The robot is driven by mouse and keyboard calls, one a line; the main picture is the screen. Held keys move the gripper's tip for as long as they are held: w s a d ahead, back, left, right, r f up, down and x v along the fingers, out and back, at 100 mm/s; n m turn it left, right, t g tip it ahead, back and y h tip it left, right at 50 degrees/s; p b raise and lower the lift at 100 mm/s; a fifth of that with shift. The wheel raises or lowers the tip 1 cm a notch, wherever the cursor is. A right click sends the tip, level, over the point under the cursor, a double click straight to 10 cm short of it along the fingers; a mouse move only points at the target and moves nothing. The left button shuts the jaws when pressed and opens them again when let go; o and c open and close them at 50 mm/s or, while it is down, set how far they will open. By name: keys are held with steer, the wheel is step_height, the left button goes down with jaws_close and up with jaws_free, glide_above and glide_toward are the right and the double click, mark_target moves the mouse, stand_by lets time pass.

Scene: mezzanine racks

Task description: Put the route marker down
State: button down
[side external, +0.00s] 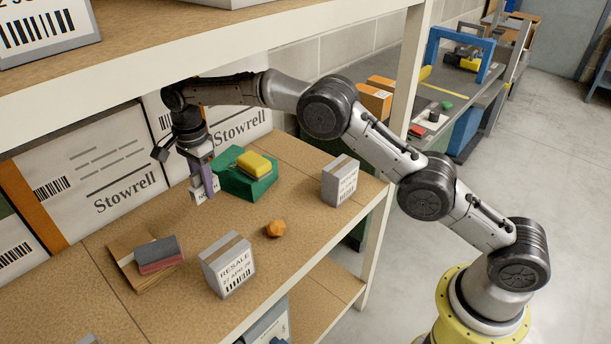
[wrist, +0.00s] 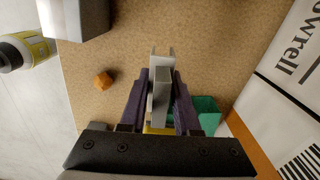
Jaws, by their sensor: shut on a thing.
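The route marker (side external: 206,192) is a small white-grey piece with dark lettering on its face. My gripper (side external: 202,176), with purple fingers, is shut on it from above. In the wrist view the marker (wrist: 161,92) stands between the two fingers of my gripper (wrist: 160,76).
Stowrell boxes (side external: 95,180) line the back. An upper shelf (side external: 200,45) overhangs.

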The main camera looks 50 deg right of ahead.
steer(key=shift+w+d+r, duration=0.1)
steer(key=shift+d+r, duration=0.15)
steer(key=shift+r, duration=0.35)
steer(key=shift+d+r, duration=0.25)
steer(key=shift+r, duration=0.35)
steer(key=w+d, duration=0.1)
steer(key=d, duration=1.1)
steer(key=m, duration=0.1)
glide_above(318, 172)
step_height(318, 172, down, 15)
steer(key=shift+s+a+f, duration=0.1)
steer(key=shift+f, duration=0.15)
steer(key=c, duration=0.7)
jaws_free()
steer(key=shift+o, duration=0.3)
